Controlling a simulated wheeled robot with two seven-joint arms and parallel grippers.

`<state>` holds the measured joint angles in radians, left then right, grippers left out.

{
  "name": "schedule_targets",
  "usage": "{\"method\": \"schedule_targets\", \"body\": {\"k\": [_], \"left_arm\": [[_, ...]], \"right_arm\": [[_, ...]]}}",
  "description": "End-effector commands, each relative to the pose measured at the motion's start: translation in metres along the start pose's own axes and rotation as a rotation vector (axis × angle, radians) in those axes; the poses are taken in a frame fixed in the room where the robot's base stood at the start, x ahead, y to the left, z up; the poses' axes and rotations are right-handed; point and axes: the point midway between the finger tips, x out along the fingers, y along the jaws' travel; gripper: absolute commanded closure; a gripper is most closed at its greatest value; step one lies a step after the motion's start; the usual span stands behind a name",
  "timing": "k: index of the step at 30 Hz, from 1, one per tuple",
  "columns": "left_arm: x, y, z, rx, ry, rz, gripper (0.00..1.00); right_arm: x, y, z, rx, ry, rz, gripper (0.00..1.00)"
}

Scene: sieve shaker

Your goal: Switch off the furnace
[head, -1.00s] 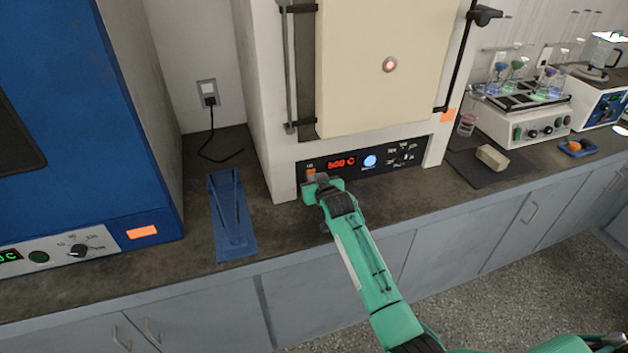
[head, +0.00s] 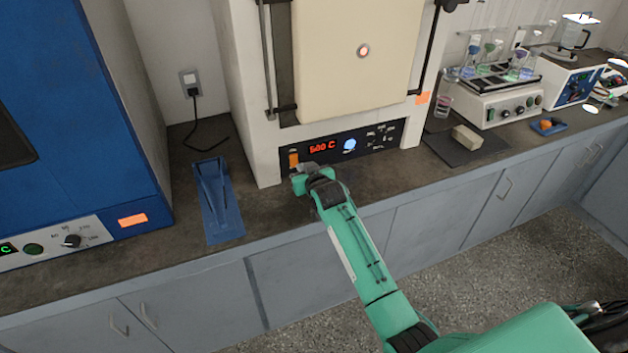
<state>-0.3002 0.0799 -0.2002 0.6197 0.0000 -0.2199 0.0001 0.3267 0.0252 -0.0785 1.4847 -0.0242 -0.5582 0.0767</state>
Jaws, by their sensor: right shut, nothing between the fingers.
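The furnace (head: 248,90) is a white cabinet with a closed cream door (head: 345,60) and a small glowing round port. Its black control panel (head: 375,137) carries a lit red display (head: 322,147) reading about 500 C, a blue-white round knob (head: 350,145) and several small white markings. At the panel's left end is an orange, lit-looking switch (head: 294,160). My green right gripper (head: 298,174) is shut and empty, just below and in front of this switch; I cannot tell whether it touches. Its fingertips are partly hidden. My left gripper is not in view.
A blue oven (head: 85,120) stands at the left. A blue tray with tongs (head: 218,205) lies on the counter (head: 180,240). To the right are a dark mat (head: 485,150) with a pale block (head: 467,137) and a shaker (head: 490,107) with flasks.

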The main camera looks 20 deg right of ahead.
Motion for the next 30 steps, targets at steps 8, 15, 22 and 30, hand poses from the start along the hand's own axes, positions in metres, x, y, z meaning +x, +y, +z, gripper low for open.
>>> {"method": "schedule_targets", "body": {"k": [8, 15, 22, 30], "left_arm": [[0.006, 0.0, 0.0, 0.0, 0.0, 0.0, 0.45], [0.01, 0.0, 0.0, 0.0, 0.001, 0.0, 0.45], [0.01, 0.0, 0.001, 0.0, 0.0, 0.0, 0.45], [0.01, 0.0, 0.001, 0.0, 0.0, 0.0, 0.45]], "right_arm": [[-0.041, 0.0, 0.001, 0.0, -0.002, 0.0, 1.0], [-0.07, 0.0, -0.001, 0.0, -0.002, 0.0, 1.0], [-0.079, 0.0, -0.002, 0.0, -0.003, 0.0, 1.0], [-0.079, 0.0, -0.002, 0.0, -0.003, 0.0, 1.0]]}}
